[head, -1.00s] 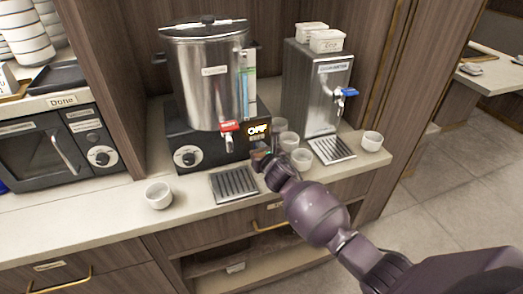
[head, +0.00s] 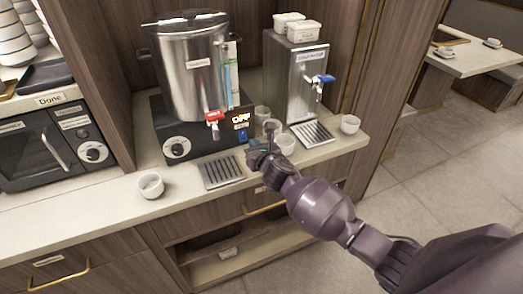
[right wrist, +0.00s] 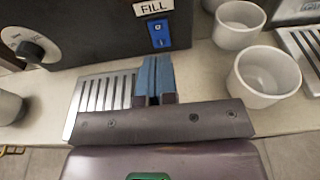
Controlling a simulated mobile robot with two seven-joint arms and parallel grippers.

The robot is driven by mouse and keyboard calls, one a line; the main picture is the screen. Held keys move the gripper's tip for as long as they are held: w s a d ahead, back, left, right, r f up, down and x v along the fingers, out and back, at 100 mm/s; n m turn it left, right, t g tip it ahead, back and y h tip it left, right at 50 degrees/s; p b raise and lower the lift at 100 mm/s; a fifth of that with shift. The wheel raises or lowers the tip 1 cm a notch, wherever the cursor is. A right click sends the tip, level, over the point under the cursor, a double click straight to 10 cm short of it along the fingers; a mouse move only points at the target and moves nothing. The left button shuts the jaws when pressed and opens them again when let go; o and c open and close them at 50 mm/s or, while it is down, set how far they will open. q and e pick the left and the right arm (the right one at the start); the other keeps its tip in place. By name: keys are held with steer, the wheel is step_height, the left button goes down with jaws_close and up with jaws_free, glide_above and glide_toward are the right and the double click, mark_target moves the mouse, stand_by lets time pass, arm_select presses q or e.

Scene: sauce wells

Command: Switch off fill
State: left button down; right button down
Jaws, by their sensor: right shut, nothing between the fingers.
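The blue fill switch (head: 242,136) is on the front of the black base of the steel water boiler (head: 193,75). In the right wrist view the switch (right wrist: 159,33) sits under a white FILL label (right wrist: 153,8). My right gripper (head: 256,145) is in front of the base, just below and to the right of the switch. In the wrist view its blue fingers (right wrist: 154,76) are shut and empty, pointing at the switch with a small gap in the picture. My left gripper is not in view.
A drip tray (head: 222,172) lies before the boiler, and several white cups stand near my gripper, one (right wrist: 264,76) close on its right. A cold-water dispenser (head: 298,85) stands right. A lone cup (head: 151,185) is at left.

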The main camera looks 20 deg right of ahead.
steer(key=s+r, duration=0.2)
steer(key=s, duration=0.3)
steer(key=shift+s+r, duration=0.3)
stand_by(0.4)
steer(key=s+d+f+m+g, duration=0.1)
steer(key=s+f+m, duration=0.4)
steer(key=s+m, duration=0.4)
steer(key=s+d+f+m+g, duration=0.1)
steer(key=s+f+m, duration=0.4)
steer(key=s+m, duration=0.5)
steer(key=s+d+f+m+g, duration=0.2)
steer(key=s+m, duration=0.7)
steer(key=m, duration=0.7)
step_height(320, 180, down, 3)
steer(key=shift+s+d+r+m+h, duration=0.1)
steer(key=shift+s+d+m+h, duration=0.2)
steer(key=shift+d, duration=0.4)
steer(key=shift+w, duration=0.1)
